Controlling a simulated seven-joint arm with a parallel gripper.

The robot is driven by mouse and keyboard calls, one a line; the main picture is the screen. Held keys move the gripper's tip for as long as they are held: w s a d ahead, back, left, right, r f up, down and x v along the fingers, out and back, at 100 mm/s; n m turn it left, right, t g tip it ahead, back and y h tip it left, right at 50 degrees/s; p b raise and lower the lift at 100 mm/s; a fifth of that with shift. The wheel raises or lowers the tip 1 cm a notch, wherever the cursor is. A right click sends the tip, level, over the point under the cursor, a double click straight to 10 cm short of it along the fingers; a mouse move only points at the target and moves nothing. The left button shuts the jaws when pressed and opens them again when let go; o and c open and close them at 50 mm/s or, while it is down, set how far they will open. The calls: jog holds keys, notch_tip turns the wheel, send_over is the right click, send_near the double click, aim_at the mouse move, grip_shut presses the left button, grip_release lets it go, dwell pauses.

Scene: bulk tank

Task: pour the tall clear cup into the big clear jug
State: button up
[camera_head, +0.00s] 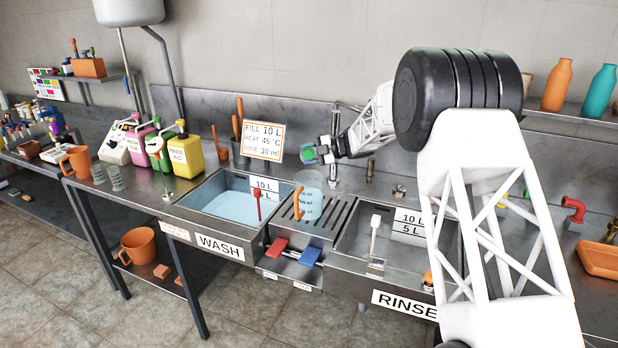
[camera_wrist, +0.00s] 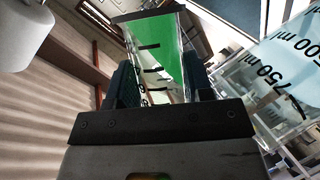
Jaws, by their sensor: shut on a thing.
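My gripper (camera_head: 322,150) is shut on the tall clear cup (camera_head: 309,153), which holds green liquid and has black marks. In the wrist view the cup (camera_wrist: 160,65) sits between the two dark fingers (camera_wrist: 160,85). The big clear jug (camera_head: 312,193) has an orange handle and black marks, and stands on the ribbed drainer between the sinks. The cup is above the jug in the head view, apart from it. The jug (camera_wrist: 285,85) also shows at the right of the wrist view, partly cut off. I cannot tell the cup's exact tilt.
The wash sink (camera_head: 232,205) with blue water is left of the jug, and the rinse sink (camera_head: 385,240) is right. A tap (camera_head: 333,145) rises behind the jug. Colored canisters (camera_head: 182,152), small clear beakers (camera_head: 116,178) and an orange jug (camera_head: 76,160) stand on the left counter.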

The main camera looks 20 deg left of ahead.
aim_at(309, 149)
jog(key=shift+f+n, duration=0.15)
jog(key=shift+n, duration=0.25)
jog(key=shift+r+n+t+y, duration=0.4)
jog(key=shift+r+n+y, duration=0.05)
jog(key=shift+n+y, duration=0.05)
dwell(0.8)
jog(key=shift+s+d+r+n+t+y, duration=0.3)
jog(key=shift+s+r+n, duration=0.2)
jog(key=shift+s+n, duration=0.2)
dwell(0.5)
jog(key=shift+s+d+r+n+y, duration=0.1)
jog(key=shift+s+r+n+y, duration=0.1)
jog(key=shift+r+n+y, duration=0.6)
dwell(1.1)
jog(key=shift+f+h, duration=0.15)
jog(key=shift+h, duration=0.15)
jog(key=shift+w+f+m+h, duration=0.25)
jog(key=shift+f+m+h, duration=0.15)
jog(key=shift+f+m, duration=0.25)
jog(key=shift+w+a+f+m+h, duration=0.35)
jog(key=shift+w+m, duration=0.15)
jog(key=shift+m, duration=0.15)
jog(key=shift+w+f, duration=0.1)
